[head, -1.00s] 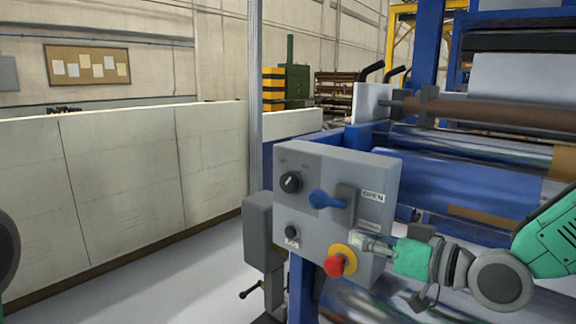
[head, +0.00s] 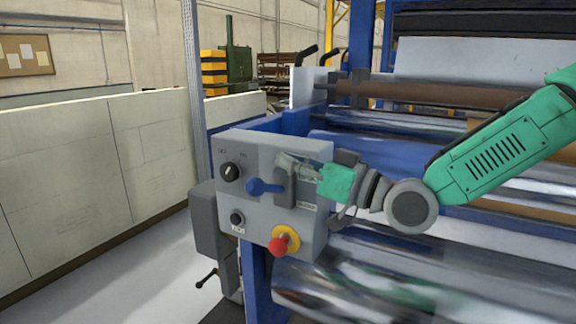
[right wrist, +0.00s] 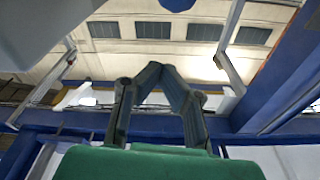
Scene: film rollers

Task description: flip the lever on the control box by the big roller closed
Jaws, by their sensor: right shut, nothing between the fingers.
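The grey control box (head: 265,220) stands in front of the big roller (head: 360,275) in the head view. Its blue lever (head: 262,187) points left from a grey upright mount (head: 284,187). In the right wrist view the closed fingers (right wrist: 161,68) meet at the tips, with a blue piece, likely the lever (right wrist: 177,4), at the top edge. My left gripper is out of view.
The box also carries a black rotary knob (head: 230,172), a smaller black knob (head: 237,218) and a red stop button (head: 278,246) on a yellow ring. A low white wall (head: 70,175) runs along the left. Floor between wall and machine is clear.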

